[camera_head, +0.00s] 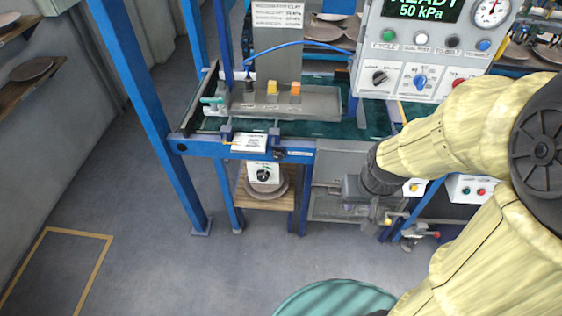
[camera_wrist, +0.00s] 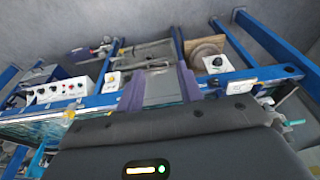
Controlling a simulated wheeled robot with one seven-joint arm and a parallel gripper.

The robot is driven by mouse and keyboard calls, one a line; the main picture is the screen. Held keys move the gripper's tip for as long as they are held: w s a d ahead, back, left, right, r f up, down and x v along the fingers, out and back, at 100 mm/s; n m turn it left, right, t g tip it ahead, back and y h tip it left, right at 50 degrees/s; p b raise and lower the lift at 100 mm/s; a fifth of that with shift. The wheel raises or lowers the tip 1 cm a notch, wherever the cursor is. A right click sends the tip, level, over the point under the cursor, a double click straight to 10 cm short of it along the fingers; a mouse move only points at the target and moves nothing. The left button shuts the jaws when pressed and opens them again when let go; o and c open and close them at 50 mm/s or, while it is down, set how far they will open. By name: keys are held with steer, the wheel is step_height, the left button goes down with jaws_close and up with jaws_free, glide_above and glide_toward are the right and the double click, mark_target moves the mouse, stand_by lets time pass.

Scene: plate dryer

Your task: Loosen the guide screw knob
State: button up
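A small dark knob (camera_head: 277,154) sits on the blue front beam, just right of a white label plate (camera_head: 249,142). Below it, a white box with a black round dial (camera_head: 263,175) stands over a plate. I cannot tell for sure which of these is the guide screw knob. The white box also shows at the upper right of the wrist view (camera_wrist: 217,63). My gripper's dark body (camera_wrist: 180,140) fills the bottom of the wrist view. My arm comes in from the right, its end right of the knobs and apart from them.
A control panel (camera_head: 426,75) with dials and a gauge hangs above my arm. A grey tray (camera_head: 300,102) with orange blocks lies behind the front beam. A blue upright post (camera_head: 150,110) stands left. A red-and-green button box (camera_head: 473,188) is at right. Floor in front is mostly free.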

mark_target(278, 158)
steer(key=o, duration=0.3)
steer(key=shift+o, duration=1.1)
steer(key=w+a+f+t+b, duration=0.1)
steer(key=w+a+f+b, duration=0.2)
steer(key=w+f, duration=0.3)
steer(key=w+a+f+m+t+b, duration=0.1)
steer(key=w+a+f+t+b, duration=0.1)
steer(key=w+a+f+b, duration=0.2)
step_height(278, 158, down, 4)
steer(key=shift+w+a+r+m+t+b, duration=0.2)
steer(key=shift+w+a+m+t+b, duration=0.15)
steer(key=shift+w, duration=0.7)
steer(key=w+a+f+t+b, duration=0.3)
steer(key=a+f+t+b, duration=0.3)
steer(key=a+f, duration=0.1)
steer(key=w+a+f+n+t+b, duration=0.1)
steer(key=w+a+f+t+b, duration=0.3)
steer(key=a+f+b, duration=0.3)
step_height(278, 158, down, 3)
steer(key=shift+w+f+t+h, duration=0.1)
steer(key=shift+w+t+h, duration=0.15)
steer(key=shift+t, duration=0.6)
steer(key=w, duration=1.7)
steer(key=shift+w+d, duration=0.2)
steer(key=shift+d, duration=0.1)
